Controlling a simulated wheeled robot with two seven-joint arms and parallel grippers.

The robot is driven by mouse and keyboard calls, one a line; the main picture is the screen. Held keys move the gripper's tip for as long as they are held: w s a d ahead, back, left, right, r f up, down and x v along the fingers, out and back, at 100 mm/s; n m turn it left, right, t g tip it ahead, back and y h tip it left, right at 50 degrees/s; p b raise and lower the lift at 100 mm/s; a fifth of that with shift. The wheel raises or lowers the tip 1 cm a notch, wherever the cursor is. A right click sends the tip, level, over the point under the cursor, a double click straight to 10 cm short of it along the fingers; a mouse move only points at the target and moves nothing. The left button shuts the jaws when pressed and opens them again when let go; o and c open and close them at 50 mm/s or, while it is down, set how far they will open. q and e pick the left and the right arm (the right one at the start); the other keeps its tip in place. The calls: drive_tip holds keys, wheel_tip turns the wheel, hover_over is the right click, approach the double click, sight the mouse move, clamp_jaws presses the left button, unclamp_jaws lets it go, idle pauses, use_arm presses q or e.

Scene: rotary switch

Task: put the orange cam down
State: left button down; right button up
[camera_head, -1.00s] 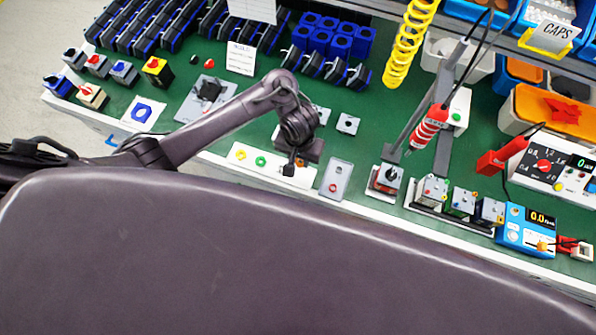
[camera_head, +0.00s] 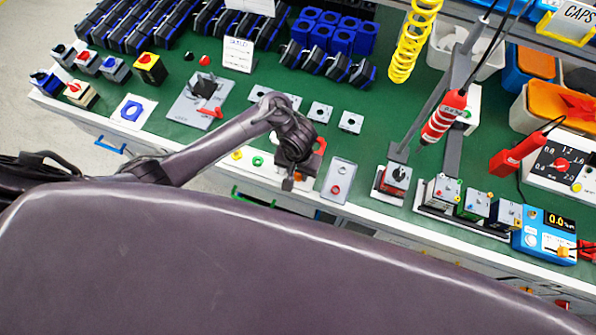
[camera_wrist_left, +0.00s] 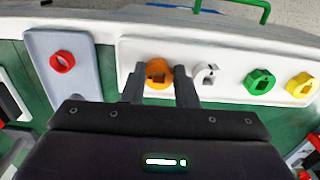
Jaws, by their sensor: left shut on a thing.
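The orange cam (camera_wrist_left: 159,73), a small ring with a dark square hole, is between the two fingers of my left gripper (camera_wrist_left: 160,90) in the left wrist view. The fingers are shut on it. It appears over the white tray (camera_wrist_left: 230,80), at the end away from the yellow cam; I cannot tell whether it touches the tray. In the head view my left gripper (camera_head: 291,178) is low over the bench's front edge, and mostly hides the cam. My right gripper is out of view.
A grey plate with a red ring (camera_wrist_left: 62,62) lies beside the tray; the plate also shows in the head view (camera_head: 340,174). Switch units (camera_head: 395,178) and a blue meter (camera_head: 540,236) stand to the right. A red screwdriver (camera_head: 444,116) hangs above the bench.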

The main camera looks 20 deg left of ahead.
use_arm(q)
drive_tip(key=shift+f, duration=0.15)
drive_tip(key=c, duration=1.1)
unclamp_jaws()
drive_tip(key=shift+c, duration=0.2)
wheel_tip(320, 180, up, 12)
drive_tip(key=p, duration=0.7)
drive_tip(key=shift+r, duration=0.2)
drive_tip(key=shift+d, duration=0.15)
